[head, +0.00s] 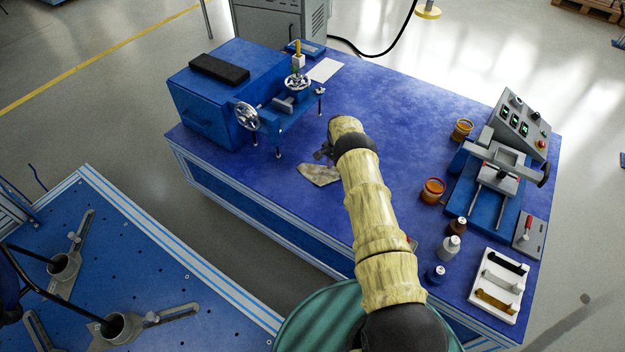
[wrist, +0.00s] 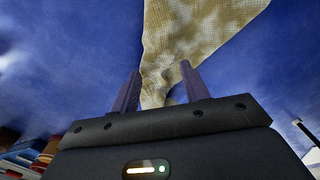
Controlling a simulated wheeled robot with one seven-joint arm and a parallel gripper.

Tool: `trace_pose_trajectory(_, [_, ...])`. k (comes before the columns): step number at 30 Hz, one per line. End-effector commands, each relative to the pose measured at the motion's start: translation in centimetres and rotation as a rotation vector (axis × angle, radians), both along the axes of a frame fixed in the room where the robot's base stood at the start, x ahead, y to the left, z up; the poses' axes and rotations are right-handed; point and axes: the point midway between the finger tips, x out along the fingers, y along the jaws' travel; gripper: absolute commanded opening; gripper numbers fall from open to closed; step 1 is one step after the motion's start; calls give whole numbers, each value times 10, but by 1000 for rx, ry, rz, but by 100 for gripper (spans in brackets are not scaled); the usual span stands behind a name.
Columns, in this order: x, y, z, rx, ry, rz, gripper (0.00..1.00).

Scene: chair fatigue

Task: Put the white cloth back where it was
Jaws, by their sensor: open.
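The cloth (head: 320,175) lies crumpled on the blue tabletop near its front edge, left of my arm, and looks off-white to beige. In the wrist view the cloth (wrist: 200,35) shows a woven texture and narrows to a point between my fingers. My gripper (head: 325,153) is right at the cloth's far side in the head view, partly hidden by my arm. In the wrist view my gripper (wrist: 160,82) is open, with one finger on each side of the cloth's narrow end. I cannot tell whether either finger touches it.
A blue machine with handwheels (head: 272,112) stands at the left, with a flat white sheet (head: 325,70) behind it. At the right are amber jars (head: 432,190), small bottles (head: 449,248), a white tray (head: 483,310) and a control box (head: 518,125). The table's middle back is clear.

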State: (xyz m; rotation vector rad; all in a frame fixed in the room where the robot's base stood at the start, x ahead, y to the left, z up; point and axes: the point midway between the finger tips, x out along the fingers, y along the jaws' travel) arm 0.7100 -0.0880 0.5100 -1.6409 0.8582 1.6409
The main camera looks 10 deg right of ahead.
Motion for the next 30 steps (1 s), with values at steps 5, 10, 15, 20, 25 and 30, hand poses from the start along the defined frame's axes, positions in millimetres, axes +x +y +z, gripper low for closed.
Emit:
trace_pose_trajectory(5, [1,-6,18,0,-1,0,45])
trace_pose_trajectory(10, [0,-8,24,0,1,2,45])
trace_pose_trajectory(15, [0,-8,24,0,0,2,45])
trace_pose_trajectory(20, [1,-11,31,0,-1,2,45])
trace_pose_trajectory(25, [0,-22,56,0,-1,-1,45])
trace_pose_trajectory(30, [1,-31,81,0,-1,3,45])
